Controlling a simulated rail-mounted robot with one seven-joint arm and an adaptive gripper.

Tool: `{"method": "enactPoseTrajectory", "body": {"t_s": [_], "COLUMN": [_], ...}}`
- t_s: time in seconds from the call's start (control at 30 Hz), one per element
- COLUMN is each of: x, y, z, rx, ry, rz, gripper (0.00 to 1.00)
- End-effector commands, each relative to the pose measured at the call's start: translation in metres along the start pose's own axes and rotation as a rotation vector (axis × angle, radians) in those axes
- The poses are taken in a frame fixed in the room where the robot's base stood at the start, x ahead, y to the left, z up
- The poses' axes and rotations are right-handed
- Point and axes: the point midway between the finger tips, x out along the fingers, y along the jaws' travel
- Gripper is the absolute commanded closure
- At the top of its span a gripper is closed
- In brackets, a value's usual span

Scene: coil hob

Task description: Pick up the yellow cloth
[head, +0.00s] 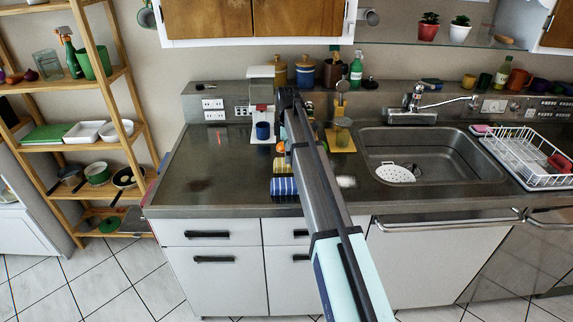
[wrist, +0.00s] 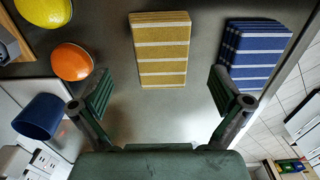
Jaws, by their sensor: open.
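The yellow cloth (wrist: 163,50), folded with white stripes, lies flat on the dark counter at the top middle of the wrist view. In the head view a small part of it (head: 281,165) shows beside my arm. A blue striped cloth (wrist: 256,55) lies to its right in the wrist view, and also shows in the head view (head: 284,187). My gripper (wrist: 161,92) is open and empty, its fingers spread wide either side of the cloth's near end. The cloth is ahead of the fingers, not gripped. My arm hides the gripper in the head view.
An orange (wrist: 72,61) and a yellow fruit (wrist: 45,12) lie left of the yellow cloth in the wrist view. A blue mug (wrist: 40,116) stands at lower left. The counter edge is beyond the blue cloth. The counter's left part (head: 205,165) is clear.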

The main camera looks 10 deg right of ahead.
Motion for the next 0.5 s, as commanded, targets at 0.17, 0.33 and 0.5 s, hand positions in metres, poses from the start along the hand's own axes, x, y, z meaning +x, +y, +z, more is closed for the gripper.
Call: {"method": "enactPoseTrajectory", "body": {"t_s": [0.17,0.33,0.5], "x": [0.019,0.040,0.043], "y": [-0.001,0.000,0.000], "z": [0.003,0.003,0.003], "rx": [0.000,0.000,0.000], "ry": [0.000,0.000,0.000], "rz": [-0.003,-0.001,0.001], "gripper": [0.00,0.00,0.00]}}
